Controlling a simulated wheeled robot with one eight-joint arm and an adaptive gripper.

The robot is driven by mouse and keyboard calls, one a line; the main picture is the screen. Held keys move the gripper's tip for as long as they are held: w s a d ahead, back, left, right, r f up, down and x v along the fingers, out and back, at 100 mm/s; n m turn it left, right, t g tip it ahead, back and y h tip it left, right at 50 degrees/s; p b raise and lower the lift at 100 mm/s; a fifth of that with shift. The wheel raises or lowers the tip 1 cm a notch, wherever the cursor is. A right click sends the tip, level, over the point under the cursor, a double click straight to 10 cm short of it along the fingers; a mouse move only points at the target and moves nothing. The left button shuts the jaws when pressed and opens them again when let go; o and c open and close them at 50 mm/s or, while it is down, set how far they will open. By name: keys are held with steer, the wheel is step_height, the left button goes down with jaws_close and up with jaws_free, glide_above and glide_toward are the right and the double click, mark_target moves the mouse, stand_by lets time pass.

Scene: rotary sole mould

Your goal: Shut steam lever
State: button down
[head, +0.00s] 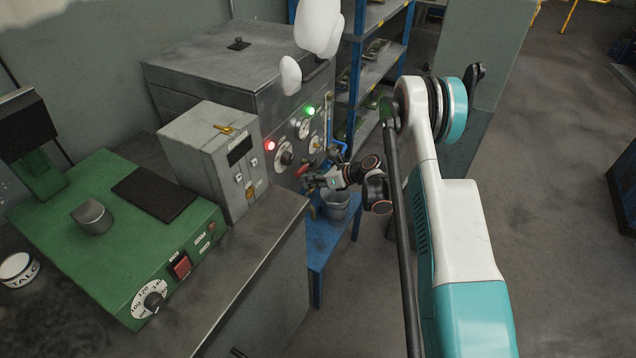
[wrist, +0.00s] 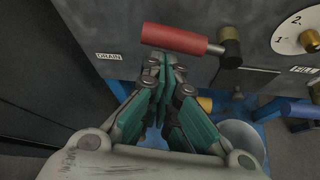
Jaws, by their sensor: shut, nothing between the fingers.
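A lever with a red grip (wrist: 180,38) sticks out level to the left from a dark valve body on the grey machine front in the wrist view. It shows small and partly covered in the head view (head: 303,169). I see no label reading steam, so I cannot tell if it is the steam lever. A DRAIN label (wrist: 109,57) is to its left. My gripper (wrist: 165,62) is shut and empty, its fingertips just below the red grip; I cannot tell if they touch. In the head view my gripper (head: 312,183) is at the machine's front.
The grey machine (head: 222,62) has a red and a green lamp and dials. A bucket (head: 335,207) stands on a blue stand (head: 317,240) beneath. A grey control box (head: 205,150) and a green press (head: 110,235) are to the left. Blue shelving (head: 352,70) stands behind.

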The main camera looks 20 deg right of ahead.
mark_target(302, 172)
steer(key=shift+w+a+f, duration=0.15)
steer(key=shift+w+a, duration=0.05)
steer(key=shift+r+m+g+y, duration=0.3)
steer(key=shift+r+m+y, duration=0.1)
steer(key=shift+r, duration=0.05)
stand_by(0.5)
steer(key=shift+d+r+m+g+y, duration=0.1)
steer(key=shift+r+m+g+y, duration=0.3)
steer(key=shift+r+m+y, duration=0.4)
steer(key=shift+w+r, duration=0.1)
steer(key=shift+r, duration=0.25)
steer(key=shift+w+d+r, duration=0.1)
steer(key=shift+r, duration=0.45)
steer(key=shift+w+d+r, duration=0.7)
steer(key=shift+r, duration=0.15)
steer(key=shift+w+d+r, duration=0.65)
steer(key=shift+r, duration=0.2)
steer(key=shift+w+d+r, duration=0.1)
steer(key=shift+w+d, duration=0.05)
